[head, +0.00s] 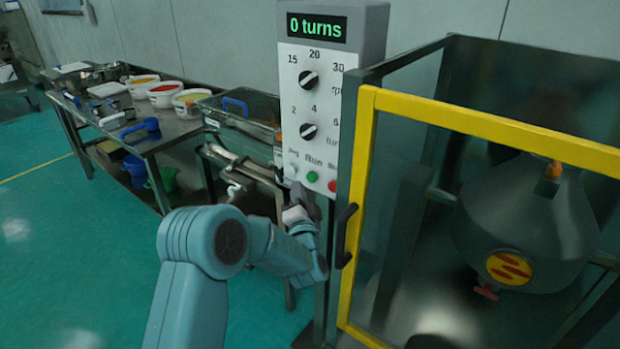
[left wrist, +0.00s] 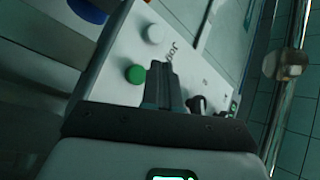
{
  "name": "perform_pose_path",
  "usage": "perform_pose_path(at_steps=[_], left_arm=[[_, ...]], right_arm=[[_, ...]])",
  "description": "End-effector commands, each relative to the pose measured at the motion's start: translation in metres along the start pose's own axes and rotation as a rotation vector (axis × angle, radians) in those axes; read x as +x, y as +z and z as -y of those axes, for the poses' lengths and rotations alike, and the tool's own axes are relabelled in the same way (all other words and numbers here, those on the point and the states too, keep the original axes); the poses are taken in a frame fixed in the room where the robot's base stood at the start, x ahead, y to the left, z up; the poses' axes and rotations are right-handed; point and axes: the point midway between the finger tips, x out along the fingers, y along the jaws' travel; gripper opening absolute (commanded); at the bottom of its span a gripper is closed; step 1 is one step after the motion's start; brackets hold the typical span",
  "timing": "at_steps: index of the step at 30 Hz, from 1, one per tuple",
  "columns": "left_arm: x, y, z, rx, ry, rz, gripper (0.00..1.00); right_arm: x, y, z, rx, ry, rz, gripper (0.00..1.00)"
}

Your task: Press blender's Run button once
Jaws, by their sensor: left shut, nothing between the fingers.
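The control panel (head: 353,100) is a light upright box with a display reading "0 turns", two black knobs and a row of buttons at its lower end. The green Run button (head: 312,177) sits between a pale Jog button and a red button. My left gripper (head: 298,190) is shut and empty, just below and left of the green button. In the left wrist view its closed fingers (left wrist: 158,68) show over the panel face, beside the green button (left wrist: 135,73) and near the white Jog button (left wrist: 154,33). Contact cannot be told. My right gripper is not in view.
The blender's grey vessel (head: 525,220) stands behind a yellow-framed guard door (head: 358,200) with a black handle (head: 344,235), right of the panel. A steel table (head: 165,135) with tubs and scoops stands at left. Green floor is open at lower left.

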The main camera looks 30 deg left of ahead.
Motion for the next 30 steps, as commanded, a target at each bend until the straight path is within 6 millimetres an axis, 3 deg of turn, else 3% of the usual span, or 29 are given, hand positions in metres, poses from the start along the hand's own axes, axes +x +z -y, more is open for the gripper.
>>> perform_pose_path(at_steps=[8,30], left_arm=[[0.0097,-0.0077,-0.0081,0.0,0.001,-0.001,0.0],[0.0099,-0.0076,-0.0078,0.0,0.001,-0.001,0.0]], right_arm=[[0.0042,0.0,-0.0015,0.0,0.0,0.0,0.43],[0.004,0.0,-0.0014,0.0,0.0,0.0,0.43]])
